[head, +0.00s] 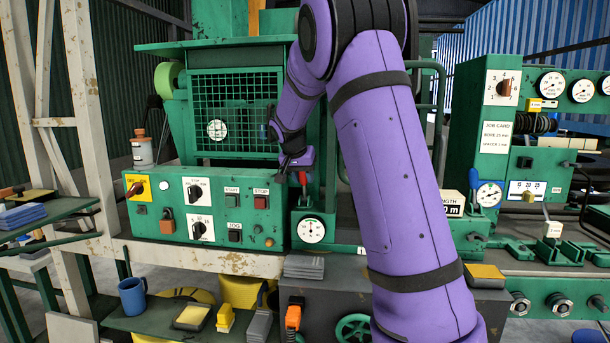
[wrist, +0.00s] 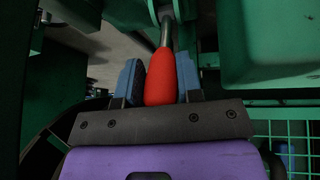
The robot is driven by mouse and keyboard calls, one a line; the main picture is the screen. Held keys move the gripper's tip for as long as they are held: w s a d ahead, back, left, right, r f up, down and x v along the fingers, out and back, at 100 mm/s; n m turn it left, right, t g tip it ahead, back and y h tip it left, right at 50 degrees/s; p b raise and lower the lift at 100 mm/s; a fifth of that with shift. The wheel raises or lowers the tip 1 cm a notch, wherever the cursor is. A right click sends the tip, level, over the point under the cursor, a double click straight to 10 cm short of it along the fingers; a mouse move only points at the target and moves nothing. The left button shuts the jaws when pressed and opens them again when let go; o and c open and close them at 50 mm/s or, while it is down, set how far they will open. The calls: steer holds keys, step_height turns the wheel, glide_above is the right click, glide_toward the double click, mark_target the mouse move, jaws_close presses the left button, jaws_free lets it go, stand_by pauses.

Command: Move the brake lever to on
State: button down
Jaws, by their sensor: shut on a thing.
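The brake lever has a red grip (wrist: 161,80) on a grey metal rod that runs up to a green bracket in the wrist view. My gripper (wrist: 161,84) has its two blue-padded fingers on either side of the red grip and is shut on it. In the head view my gripper (head: 298,161) is at the green machine, above the round white gauge, and the lever's red part (head: 302,178) shows just below it. My purple arm hides much of the area to the right. I cannot read any on or off marking for the lever.
A green control panel (head: 180,232) with knobs and buttons stands left of the lever. A mesh guard (head: 237,108) is behind it, and the gauge (head: 311,230) is below. Another green machine (head: 535,170) is at right.

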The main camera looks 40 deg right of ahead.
steer(key=shift+s+a+f, duration=0.4)
steer(key=shift+s+a, duration=0.05)
steer(key=shift+a, duration=0.05)
steer(key=shift+s, duration=0.1)
steer(key=c, duration=0.8)
jaws_free()
steer(key=v, duration=1)
steer(key=shift+a+r, duration=0.15)
steer(key=shift+r, duration=0.2)
